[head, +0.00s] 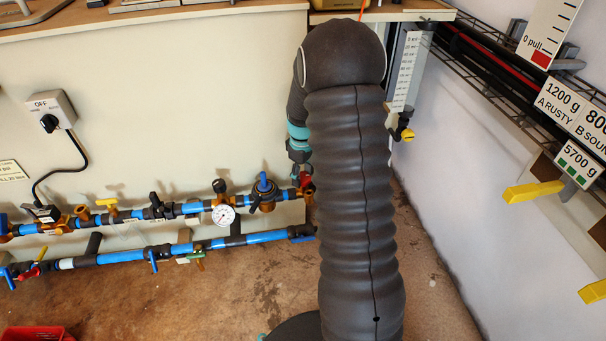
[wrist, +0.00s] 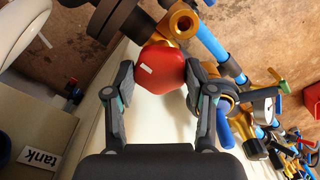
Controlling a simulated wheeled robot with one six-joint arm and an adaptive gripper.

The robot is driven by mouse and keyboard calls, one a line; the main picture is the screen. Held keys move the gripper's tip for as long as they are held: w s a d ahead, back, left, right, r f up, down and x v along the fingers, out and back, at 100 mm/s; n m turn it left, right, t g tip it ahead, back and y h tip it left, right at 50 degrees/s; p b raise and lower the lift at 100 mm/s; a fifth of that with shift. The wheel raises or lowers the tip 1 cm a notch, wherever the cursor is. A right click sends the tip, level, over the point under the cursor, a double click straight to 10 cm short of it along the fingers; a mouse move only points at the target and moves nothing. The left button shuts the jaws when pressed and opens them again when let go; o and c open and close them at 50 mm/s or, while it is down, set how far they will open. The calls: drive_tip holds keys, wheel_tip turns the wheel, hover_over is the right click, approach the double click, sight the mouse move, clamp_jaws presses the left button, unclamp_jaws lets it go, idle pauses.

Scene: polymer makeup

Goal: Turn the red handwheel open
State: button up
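The red handwheel (wrist: 162,72) is a rounded red knob with a small white mark on its face, in the upper middle of the wrist view. My gripper (wrist: 160,78) is open with one finger on each side of it. A gap shows at the left finger; the right finger is very close, and I cannot tell whether it touches. In the head view my gripper (head: 300,165) points down beside my arm, just above a small red part (head: 306,181) at the right end of the upper pipe. My arm hides part of that area.
A brass fitting (wrist: 183,24) is close beside the handwheel. The floor (head: 265,290) in front is clear; a red crate (head: 35,334) is at lower left.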

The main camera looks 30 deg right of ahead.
drive_tip(key=shift+c, duration=1)
drive_tip(key=n, duration=0.4)
drive_tip(key=shift+p, duration=0.3)
drive_tip(key=n, duration=0.3)
drive_tip(key=shift+n, duration=0.3)
drive_tip(key=n, duration=0.4)
drive_tip(key=shift+f+p, duration=0.1)
drive_tip(key=shift+p, duration=0.25)
drive_tip(key=shift+s+n, duration=0.1)
drive_tip(key=shift+n, duration=1.9)
drive_tip(key=shift+a, duration=0.1)
